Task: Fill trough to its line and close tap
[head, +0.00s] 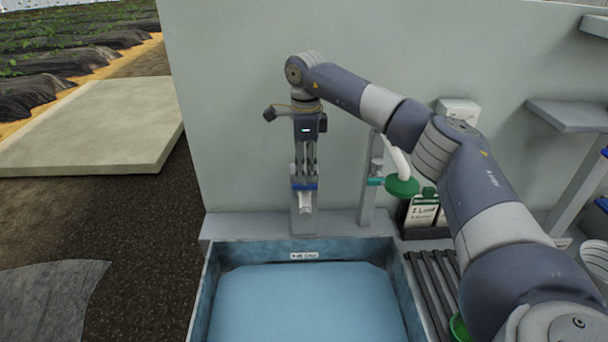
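The blue trough (200,305) is at the bottom centre, with a small white label (304,256) on its back wall. A flat light-blue area fills its inside; I cannot tell whether this is water or the bare floor, and I make out no fill line. The tap (305,203), with a pale spout and a blue handle (304,186), is on a grey post behind the trough. My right gripper (305,180) points down with its fingertips at the blue handle. Its fingers look close together, but whether they grip the handle is unclear. No stream shows under the spout. My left gripper is out of view.
A green fitting (402,187) with a white pipe is on a second post to the right. Signs (422,211) and a dark slatted rack (432,285) are right of the trough. A grey shelf (570,115) juts from the wall. My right arm covers much of the right side.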

